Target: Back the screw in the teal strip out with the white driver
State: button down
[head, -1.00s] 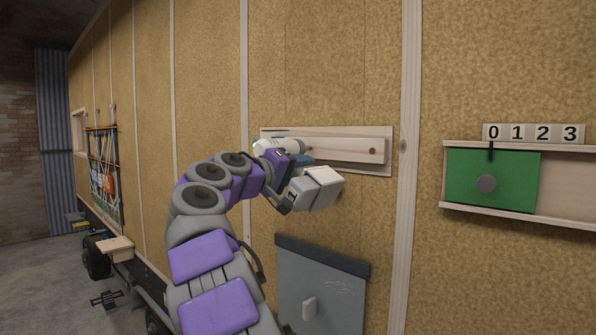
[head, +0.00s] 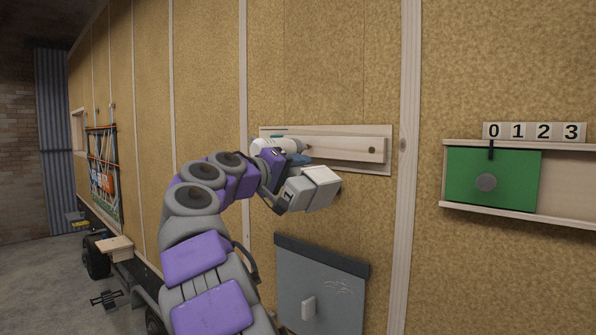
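The white driver (head: 274,146) is in front of the left part of a pale wooden board on the wall. It lies roughly sideways in the picture. My gripper (head: 292,157) is at the driver and appears shut on it; the fingers are partly hidden by my wrist. A thin teal edge (head: 279,136) shows just above the driver, at the board's upper left; this looks like the teal strip, mostly covered. The screw is hidden, and I cannot tell whether the driver's tip touches it.
The wooden board (head: 383,168) carries a raised rail (head: 345,149) with a dark round hole. A grey hatch with a knob (head: 325,290) is below. A green sliding panel (head: 515,180) under number tiles (head: 533,132) is at right.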

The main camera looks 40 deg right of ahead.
aim_at(307, 173)
jog(key=shift+s+a+r, duration=0.1)
jog(key=shift+s+a, duration=0.05)
jog(key=shift+a, duration=0.75)
jog(key=shift+s+a+b, duration=0.3)
jog(key=shift+a+b, duration=0.05)
jog(key=shift+a, duration=0.05)
jog(key=s+a+b, duration=0.1)
jog(key=s, duration=0.1)
jog(key=s+b, duration=0.1)
jog(key=s, duration=0.1)
jog(key=s+a, duration=0.1)
jog(key=s, duration=0.1)
jog(key=shift+a+b, duration=0.3)
jog(key=shift+b, duration=0.1)
jog(key=shift+s+a+r, duration=0.1)
jog(key=shift+s+a, duration=0.1)
jog(key=shift+s, duration=0.25)
jog(key=shift+w, duration=0.2)
jog(key=shift+s+d, duration=0.1)
jog(key=shift+s, duration=0.05)
